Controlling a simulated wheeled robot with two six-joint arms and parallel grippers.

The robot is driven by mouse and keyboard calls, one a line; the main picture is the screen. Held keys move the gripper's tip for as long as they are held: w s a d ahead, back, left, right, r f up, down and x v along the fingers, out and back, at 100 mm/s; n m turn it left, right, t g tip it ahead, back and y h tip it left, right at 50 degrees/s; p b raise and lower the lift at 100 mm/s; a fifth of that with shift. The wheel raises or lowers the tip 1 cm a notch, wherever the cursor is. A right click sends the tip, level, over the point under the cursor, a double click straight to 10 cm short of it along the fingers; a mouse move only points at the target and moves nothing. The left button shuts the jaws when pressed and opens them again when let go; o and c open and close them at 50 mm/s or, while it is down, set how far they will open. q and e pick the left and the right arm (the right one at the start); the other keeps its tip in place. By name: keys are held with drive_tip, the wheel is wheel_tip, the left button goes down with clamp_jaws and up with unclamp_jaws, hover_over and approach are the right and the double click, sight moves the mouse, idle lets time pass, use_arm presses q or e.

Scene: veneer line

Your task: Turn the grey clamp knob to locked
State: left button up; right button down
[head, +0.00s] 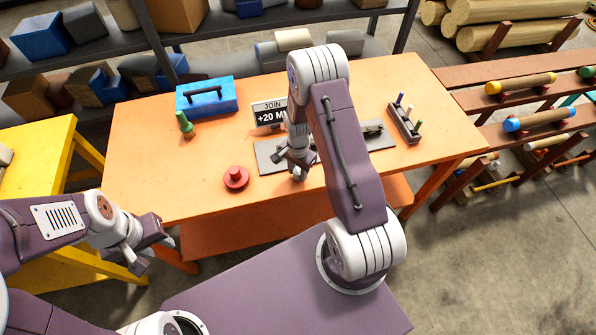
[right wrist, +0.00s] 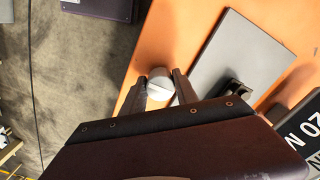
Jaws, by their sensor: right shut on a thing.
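The grey clamp knob (right wrist: 160,83) is a small, pale round piece with a line across it, at the front edge of the orange table in the right wrist view. My right gripper (right wrist: 159,90) is shut on it, one finger on each side. In the head view the right gripper (head: 298,166) is at the front of a flat grey plate (head: 270,154), and the wrist partly hides the knob. Any lock marking is too small to tell. My left gripper (head: 147,247) is open and empty, in front of the table's left end.
On the orange table (head: 140,175) stand a red round piece (head: 236,178), a green bottle-like piece (head: 186,125), a blue toolbox (head: 207,98), a sign (head: 268,112) and a rack of coloured pegs (head: 405,122). Log racks stand at the right. The table's left front is clear.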

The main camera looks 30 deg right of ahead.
sight(297, 172)
drive_tip(key=c, duration=0.9)
unclamp_jaws()
drive_tip(key=shift+c, duration=0.2)
wheel_tip(297, 172, up, 9)
drive_tip(key=shift+r+b, duration=0.1)
drive_tip(key=shift+b, duration=0.55)
drive_tip(key=shift+a, duration=0.1)
